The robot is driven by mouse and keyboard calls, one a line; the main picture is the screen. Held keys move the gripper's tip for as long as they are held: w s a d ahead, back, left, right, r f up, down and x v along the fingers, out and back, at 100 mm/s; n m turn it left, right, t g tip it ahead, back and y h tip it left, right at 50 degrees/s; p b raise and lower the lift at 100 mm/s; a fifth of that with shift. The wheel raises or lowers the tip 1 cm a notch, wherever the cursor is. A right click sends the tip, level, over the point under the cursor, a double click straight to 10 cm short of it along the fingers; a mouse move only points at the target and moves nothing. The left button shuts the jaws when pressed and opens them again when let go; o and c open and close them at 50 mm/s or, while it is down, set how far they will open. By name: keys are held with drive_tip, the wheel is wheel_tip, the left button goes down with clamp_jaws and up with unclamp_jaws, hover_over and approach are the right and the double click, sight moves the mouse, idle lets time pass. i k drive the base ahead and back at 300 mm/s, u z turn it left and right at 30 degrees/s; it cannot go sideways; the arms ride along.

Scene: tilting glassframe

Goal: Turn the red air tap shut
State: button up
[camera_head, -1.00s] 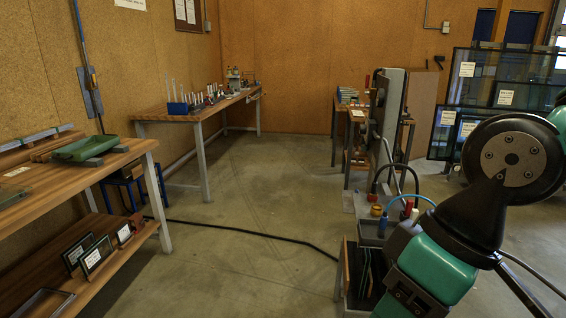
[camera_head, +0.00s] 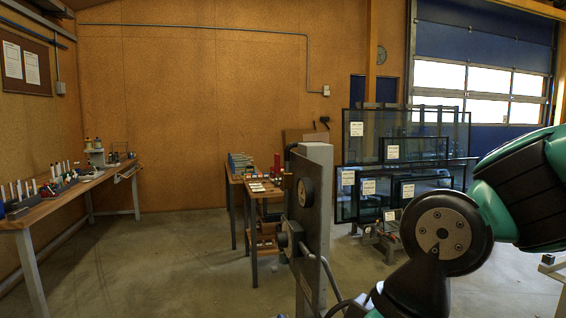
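I cannot make out a red air tap for certain. A small red upright item (camera_head: 277,163) shows at the right end of the middle bench, beside the grey upright machine; it is too small to tell what it is. My gripper is out of view. Only green and black links of my arm show at the right, and they cover part of the floor and the glass there.
The grey upright machine (camera_head: 312,215) stands close ahead. A middle bench (camera_head: 237,180) is behind it, a long bench (camera_head: 62,195) at left. Framed glass panes (camera_head: 405,135) stand at right. A thin pipe (camera_head: 210,27) runs along the back wall. Floor between the benches is clear.

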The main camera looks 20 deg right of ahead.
sight(278, 179)
drive_tip(key=u, duration=0.5)
drive_tip(key=k, duration=0.55)
drive_tip(key=u, duration=0.8)
drive_tip(key=i, duration=1.95)
drive_tip(key=z, duration=0.95)
drive_tip(key=i, duration=0.8)
drive_tip(key=z, duration=0.5)
